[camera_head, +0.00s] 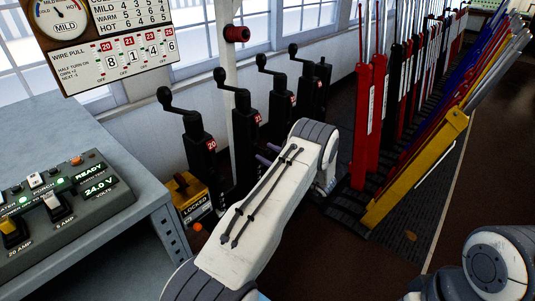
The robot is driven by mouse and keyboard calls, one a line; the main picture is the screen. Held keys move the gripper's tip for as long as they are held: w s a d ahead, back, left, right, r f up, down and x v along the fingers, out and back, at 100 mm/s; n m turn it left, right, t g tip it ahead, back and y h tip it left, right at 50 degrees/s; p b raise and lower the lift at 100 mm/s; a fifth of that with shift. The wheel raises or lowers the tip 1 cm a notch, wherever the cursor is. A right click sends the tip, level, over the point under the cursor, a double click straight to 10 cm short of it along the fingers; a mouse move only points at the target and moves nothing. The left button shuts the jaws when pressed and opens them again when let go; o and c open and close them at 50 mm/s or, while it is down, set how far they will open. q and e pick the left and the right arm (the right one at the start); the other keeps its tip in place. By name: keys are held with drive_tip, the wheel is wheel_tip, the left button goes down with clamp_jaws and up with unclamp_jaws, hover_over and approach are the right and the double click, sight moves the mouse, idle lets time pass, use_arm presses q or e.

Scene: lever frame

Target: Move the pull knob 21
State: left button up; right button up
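A row of black posts with crank handles and round black knobs stands at the centre left. The nearest post (199,150) has a red label reading 20. The second post (244,125) has a small red label that I cannot read surely; by its place in the row it appears to be 21. Its knob (219,74) is at upper left of its crank. My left gripper (268,153) is mostly hidden behind my white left arm; only small purplish finger-like parts show, low beside the second post. Whether they touch it is unclear. My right gripper does not show.
Two more crank posts (281,102) stand behind. Red, black, blue and yellow levers (415,170) fill the right. A grey bench (120,165) with a control box (60,215) is at left. A yellow box marked LOCKED (189,197) sits by the first post.

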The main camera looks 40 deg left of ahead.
use_arm(q)
drive_tip(key=d+b, duration=0.1)
drive_tip(key=d, duration=0.9)
drive_tip(key=shift+s+d, duration=0.25)
drive_tip(key=shift+s, duration=0.2)
